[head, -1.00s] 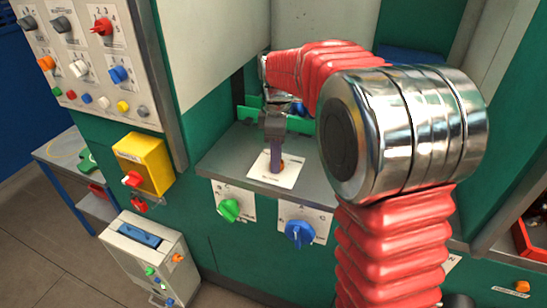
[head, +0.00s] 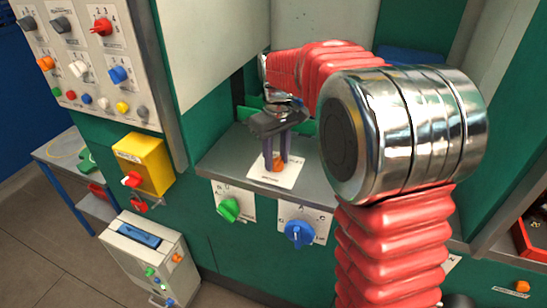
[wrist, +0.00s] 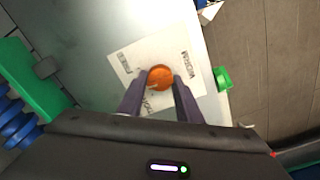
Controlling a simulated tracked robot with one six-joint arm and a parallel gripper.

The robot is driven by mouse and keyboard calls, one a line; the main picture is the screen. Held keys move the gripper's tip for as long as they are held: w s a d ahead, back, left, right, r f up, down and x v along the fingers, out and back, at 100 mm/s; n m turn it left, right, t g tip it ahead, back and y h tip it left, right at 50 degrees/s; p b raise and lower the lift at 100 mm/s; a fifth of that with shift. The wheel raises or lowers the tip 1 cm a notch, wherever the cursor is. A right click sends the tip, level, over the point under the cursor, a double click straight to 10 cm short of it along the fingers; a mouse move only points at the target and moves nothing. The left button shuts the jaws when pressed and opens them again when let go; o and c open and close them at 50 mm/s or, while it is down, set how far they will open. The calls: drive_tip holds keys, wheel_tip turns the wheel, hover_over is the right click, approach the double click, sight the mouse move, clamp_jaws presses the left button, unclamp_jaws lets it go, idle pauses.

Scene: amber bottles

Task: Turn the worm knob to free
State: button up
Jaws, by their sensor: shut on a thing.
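The orange knob (head: 277,166) stands on a white label plate (head: 290,180) on the grey ledge. In the wrist view the round orange knob (wrist: 160,77) shows a small notch or mark low on its left side. The plate's printing is too small to read surely. My gripper (head: 276,161) points down from above, its two purple fingers shut on the knob's opposite sides. The wrist view shows the fingers (wrist: 161,82) touching the knob left and right. Part of the knob's sides is hidden behind the fingers.
A green knob (head: 229,210) and a blue knob (head: 299,234) are on the front face below the ledge. A yellow box (head: 145,160) with a red switch is at the left. A green bracket (wrist: 28,85) and blue ribbed part (wrist: 14,122) lie beside my gripper.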

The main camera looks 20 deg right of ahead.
drive_tip(key=m, duration=0.3)
drive_tip(key=shift+d+r+m, duration=0.1)
drive_tip(key=shift+d+m, duration=0.05)
drive_tip(key=shift+m, duration=1.95)
drive_tip(key=o, duration=1)
drive_tip(key=shift+o, duration=0.2)
